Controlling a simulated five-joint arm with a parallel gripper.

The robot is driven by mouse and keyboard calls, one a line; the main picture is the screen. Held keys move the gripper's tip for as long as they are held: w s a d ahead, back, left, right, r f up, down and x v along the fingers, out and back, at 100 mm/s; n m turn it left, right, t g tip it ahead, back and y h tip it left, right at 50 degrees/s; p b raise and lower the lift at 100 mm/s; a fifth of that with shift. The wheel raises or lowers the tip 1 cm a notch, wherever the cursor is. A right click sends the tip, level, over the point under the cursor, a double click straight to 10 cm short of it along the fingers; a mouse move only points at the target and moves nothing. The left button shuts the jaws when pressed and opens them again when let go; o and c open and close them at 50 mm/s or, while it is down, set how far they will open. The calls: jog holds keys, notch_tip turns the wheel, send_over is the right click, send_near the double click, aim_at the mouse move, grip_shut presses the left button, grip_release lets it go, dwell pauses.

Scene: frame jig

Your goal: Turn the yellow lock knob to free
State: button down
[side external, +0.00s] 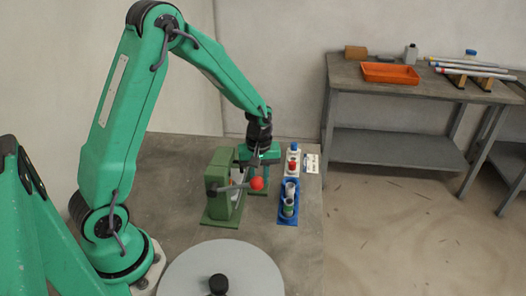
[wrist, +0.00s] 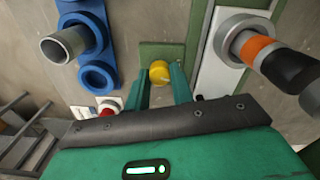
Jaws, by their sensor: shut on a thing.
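The yellow lock knob (wrist: 160,72) shows in the wrist view, in front of a green plate. The two green fingers of my gripper (wrist: 160,85) stand on either side of it, and they are shut on it. Which way the knob is turned is hard to tell. In the side view my gripper (side external: 257,166) points down beside the green frame jig (side external: 218,184). The knob is hidden there behind the jig and the gripper.
A lever with a red ball (side external: 257,184) sticks out from the jig. A grey disc (side external: 240,270) lies in front. A banded cylinder (wrist: 262,50) is close in the wrist view.

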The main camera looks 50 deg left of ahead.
jog(key=m, duration=0.5)
jog(key=shift+r+m, duration=0.1)
jog(key=shift+m, duration=0.3)
jog(key=c, duration=1.2)
grip_release()
jog(key=shift+r, duration=0.1)
jog(key=shift+r, duration=3.8)
